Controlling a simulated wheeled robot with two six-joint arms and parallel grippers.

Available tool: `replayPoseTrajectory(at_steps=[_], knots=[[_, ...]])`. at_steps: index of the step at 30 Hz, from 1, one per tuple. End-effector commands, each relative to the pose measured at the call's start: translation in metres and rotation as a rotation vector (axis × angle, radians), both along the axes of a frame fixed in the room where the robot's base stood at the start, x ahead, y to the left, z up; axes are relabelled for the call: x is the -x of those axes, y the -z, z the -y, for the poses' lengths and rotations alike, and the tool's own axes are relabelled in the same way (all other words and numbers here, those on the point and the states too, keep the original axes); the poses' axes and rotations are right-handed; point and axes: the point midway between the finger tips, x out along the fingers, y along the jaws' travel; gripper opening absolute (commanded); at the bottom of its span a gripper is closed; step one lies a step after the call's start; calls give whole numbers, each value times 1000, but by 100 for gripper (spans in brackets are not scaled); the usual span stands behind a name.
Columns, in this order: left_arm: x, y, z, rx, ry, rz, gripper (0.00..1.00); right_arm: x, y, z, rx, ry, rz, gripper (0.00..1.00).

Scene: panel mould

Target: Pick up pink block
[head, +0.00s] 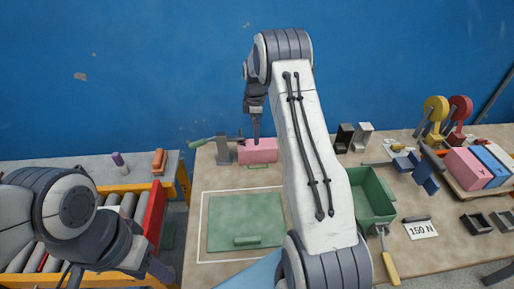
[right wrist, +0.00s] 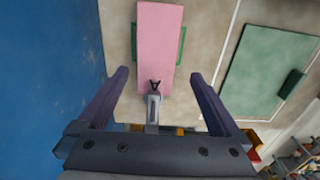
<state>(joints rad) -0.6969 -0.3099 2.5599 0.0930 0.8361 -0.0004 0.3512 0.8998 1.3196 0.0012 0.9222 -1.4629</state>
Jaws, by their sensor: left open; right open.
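A pink block (head: 258,151) lies at the back of the beige table, against a grey toggle clamp with a green handle (head: 222,146). In the right wrist view the pink block (right wrist: 158,40) runs away from me, with green edges showing on both sides and the clamp's tip (right wrist: 154,98) at its near end. My right gripper (head: 256,138) points down above the block; its fingers (right wrist: 160,76) are open, spread either side of the block's near end, with nothing between them gripped. My left gripper (head: 158,270) is low at the left, open, only partly visible.
A second pink block (head: 463,169) stands beside blue blocks on a tray at the right. A green panel (head: 235,222) lies mid-table, next to a green bin (head: 375,192) partly hidden by my right arm. The blue wall (head: 140,70) is close behind.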

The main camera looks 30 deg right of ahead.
Motion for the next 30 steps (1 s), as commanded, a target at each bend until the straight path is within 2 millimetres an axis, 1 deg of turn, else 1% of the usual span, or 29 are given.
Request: replayPoseTrajectory(at_steps=[1, 4, 9, 14, 17, 21, 24, 27, 30], knots=[[0, -3, 0, 0, 0, 0, 50, 1, 6, 8, 0, -4, -3, 100], [0, -6, 0, 0, 0, 0, 50, 1, 19, 14, 0, -11, -4, 100], [0, -12, 0, 0, 0, 0, 50, 1, 45, 13, 0, -11, -4, 100], [0, -15, 0, 0, 0, 0, 50, 0, 58, 13, 0, -11, -1, 100], [0, -21, 0, 0, 0, 0, 50, 0, 66, 11, -1, -11, -4, 100], [0, -34, 0, 0, -1, 0, 50, -1, 85, 8, -1, -11, -4, 100], [0, -37, 0, 0, -1, 0, 50, -2, 100, 9, 0, -10, -3, 100], [0, -38, 0, 0, -1, 0, 50, -2, 108, 9, 1, -10, 0, 100], [0, -37, 0, 0, -1, 0, 50, -2, 110, 9, 1, -10, 0, 100]])
